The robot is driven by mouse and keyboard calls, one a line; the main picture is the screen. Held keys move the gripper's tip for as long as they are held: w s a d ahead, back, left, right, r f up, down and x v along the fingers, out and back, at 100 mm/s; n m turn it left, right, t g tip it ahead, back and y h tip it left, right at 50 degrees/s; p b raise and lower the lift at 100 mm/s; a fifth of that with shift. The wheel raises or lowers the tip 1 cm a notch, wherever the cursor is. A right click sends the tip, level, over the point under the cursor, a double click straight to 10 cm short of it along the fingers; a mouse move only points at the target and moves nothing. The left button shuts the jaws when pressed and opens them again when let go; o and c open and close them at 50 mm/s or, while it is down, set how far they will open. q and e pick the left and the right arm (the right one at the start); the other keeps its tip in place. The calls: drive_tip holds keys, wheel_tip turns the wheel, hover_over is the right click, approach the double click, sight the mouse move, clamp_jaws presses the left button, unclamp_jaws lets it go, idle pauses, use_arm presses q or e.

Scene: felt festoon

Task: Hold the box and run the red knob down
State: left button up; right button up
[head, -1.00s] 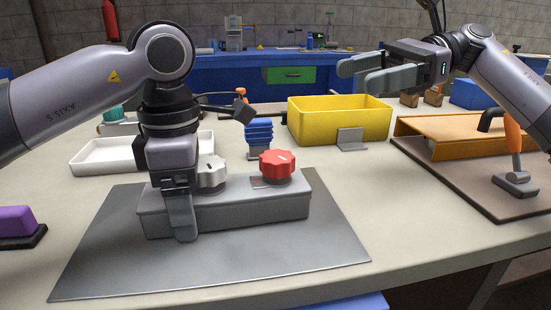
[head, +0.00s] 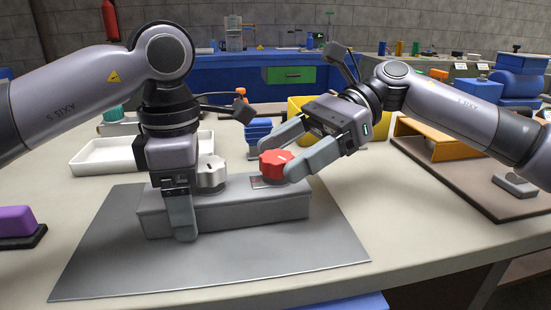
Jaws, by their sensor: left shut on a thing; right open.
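The grey box (head: 245,212) lies on a grey mat (head: 225,264). A white knob (head: 211,172) and a red knob (head: 272,163) stand on its top, the red one at the right end. My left gripper (head: 184,230) is shut on the box near its left end, one finger showing on the front face. My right gripper (head: 282,157) is open, its two fingers on either side of the red knob. I cannot tell whether they touch it.
A white tray (head: 92,158) lies behind at the left, and a purple block (head: 15,222) at the left edge. A blue ribbed part (head: 258,132) and a yellow bin (head: 300,106) stand behind the box. An orange stand (head: 440,138) is at the right. The mat's front is clear.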

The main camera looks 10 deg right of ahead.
drive_tip(key=shift+x, duration=1.2)
drive_tip(key=c, duration=1)
drive_tip(key=shift+m+t, duration=0.3)
drive_tip(key=shift+t, duration=0.1)
